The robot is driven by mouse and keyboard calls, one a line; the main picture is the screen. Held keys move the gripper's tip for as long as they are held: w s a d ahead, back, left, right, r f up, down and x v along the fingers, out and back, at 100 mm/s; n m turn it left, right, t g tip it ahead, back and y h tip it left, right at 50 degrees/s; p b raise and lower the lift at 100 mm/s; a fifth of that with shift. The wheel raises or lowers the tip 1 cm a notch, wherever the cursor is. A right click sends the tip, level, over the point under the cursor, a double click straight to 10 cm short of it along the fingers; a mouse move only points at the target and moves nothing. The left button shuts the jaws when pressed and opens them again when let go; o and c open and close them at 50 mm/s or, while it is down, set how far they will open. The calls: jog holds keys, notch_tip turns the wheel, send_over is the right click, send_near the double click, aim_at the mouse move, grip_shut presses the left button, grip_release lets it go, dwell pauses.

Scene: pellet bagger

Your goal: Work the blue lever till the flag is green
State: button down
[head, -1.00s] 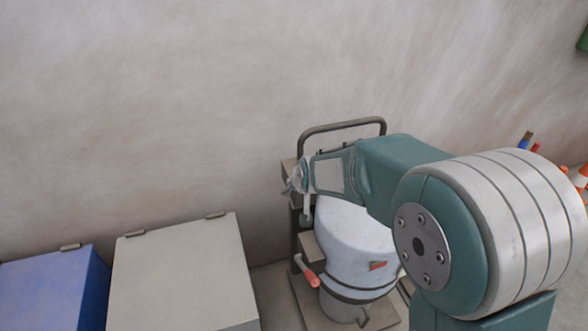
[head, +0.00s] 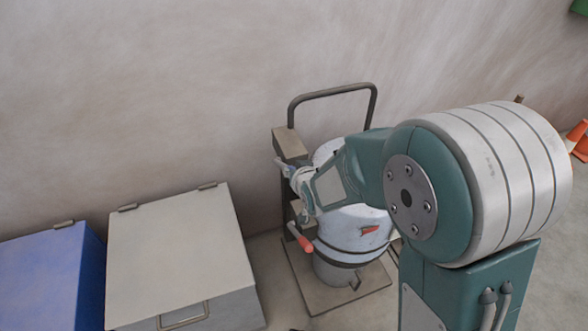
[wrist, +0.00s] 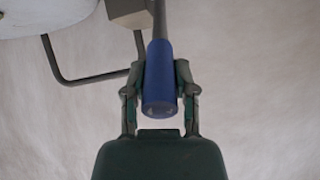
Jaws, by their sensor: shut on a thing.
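My gripper (wrist: 160,85) is shut on the blue lever (wrist: 159,68), with one finger on each side of its cylindrical blue grip. A grey rod runs from the grip up past the top edge of the wrist view. In the head view my gripper (head: 287,170) is at the left side of the pellet bagger (head: 345,247), and the blue grip cannot be made out there. A small red patch (head: 370,230) shows on the bagger's white body. I cannot tell whether it is the flag. My forearm hides part of the bagger.
A red-handled lever (head: 303,241) sticks out low on the bagger's left, below my gripper. A dark tube frame (head: 332,92) rises behind. A grey lidded bin (head: 175,250) and a blue bin (head: 45,275) stand left. An orange cone (head: 577,136) is at far right.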

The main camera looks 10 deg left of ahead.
jog(key=shift+c, duration=2)
grip_release()
jog(key=shift+a, duration=0.1)
jog(key=shift+s, duration=0.1)
jog(key=v, duration=1.1)
jog(key=shift+s+d+r, duration=0.2)
jog(key=shift+s+d, duration=0.05)
